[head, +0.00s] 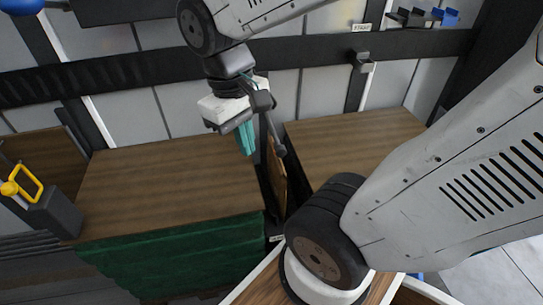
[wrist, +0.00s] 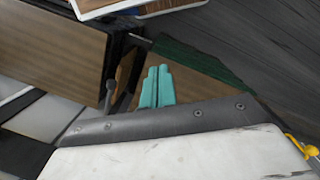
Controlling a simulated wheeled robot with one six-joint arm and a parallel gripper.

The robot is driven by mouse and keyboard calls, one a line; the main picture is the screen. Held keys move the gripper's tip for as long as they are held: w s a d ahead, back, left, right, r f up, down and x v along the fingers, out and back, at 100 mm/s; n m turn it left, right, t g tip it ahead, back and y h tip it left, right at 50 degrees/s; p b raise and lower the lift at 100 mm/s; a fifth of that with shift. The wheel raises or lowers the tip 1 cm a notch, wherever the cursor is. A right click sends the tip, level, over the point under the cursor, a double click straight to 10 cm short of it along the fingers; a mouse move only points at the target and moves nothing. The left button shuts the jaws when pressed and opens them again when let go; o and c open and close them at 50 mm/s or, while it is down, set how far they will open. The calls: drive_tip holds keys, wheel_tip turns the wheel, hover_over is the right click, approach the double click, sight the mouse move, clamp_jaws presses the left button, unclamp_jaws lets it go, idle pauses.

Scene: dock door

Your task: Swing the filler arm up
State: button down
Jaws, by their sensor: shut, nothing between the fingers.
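A thin dark grey rod with a rounded end (head: 279,149), which looks like the filler arm, angles down beside my gripper near the gap between two wooden tops. Its upper end meets a grey block beside my wrist. The rod also shows in the wrist view (wrist: 111,92), left of the fingers, its lower part hidden behind my gripper body. My gripper (head: 247,150) has teal fingers, shut and empty, pointing down over the right edge of the left top. In the wrist view the closed fingers (wrist: 157,72) are apart from the rod's end. I cannot tell whether anything touches the rod.
A left wooden top (head: 170,185) with a green curtain (head: 175,262) and a right wooden top (head: 350,140) flank a narrow dark gap. A brown board (head: 275,178) stands in it. A black rail (head: 130,69) crosses the back wall. A yellow handle (head: 27,185) is at left.

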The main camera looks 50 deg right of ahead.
drive_tip(key=w+d+f+n+g+h, duration=0.25)
drive_tip(key=w+d+f, duration=0.25)
drive_tip(key=w+f, duration=0.3)
drive_tip(key=n+h, duration=0.4)
drive_tip(key=n, duration=0.5)
approach(276, 170)
drive_tip(key=w+a+r, duration=0.2)
drive_tip(key=w, duration=0.1)
drive_tip(key=shift+w+a+g, duration=0.1)
drive_tip(key=shift+a+g, duration=0.05)
drive_tip(key=shift+g, duration=0.3)
drive_tip(key=x, duration=1)
drive_tip(key=shift+s+d+r, duration=0.2)
drive_tip(key=shift+d+r, duration=0.05)
drive_tip(key=shift+r, duration=0.35)
drive_tip(key=shift+s+d+r, duration=0.15)
drive_tip(key=shift+d+r, duration=0.1)
drive_tip(key=shift+r, duration=0.35)
drive_tip(key=shift+s+d+r, duration=0.15)
drive_tip(key=shift+d+r, duration=0.15)
drive_tip(key=shift+r, duration=0.3)
drive_tip(key=shift+a+r, duration=0.1)
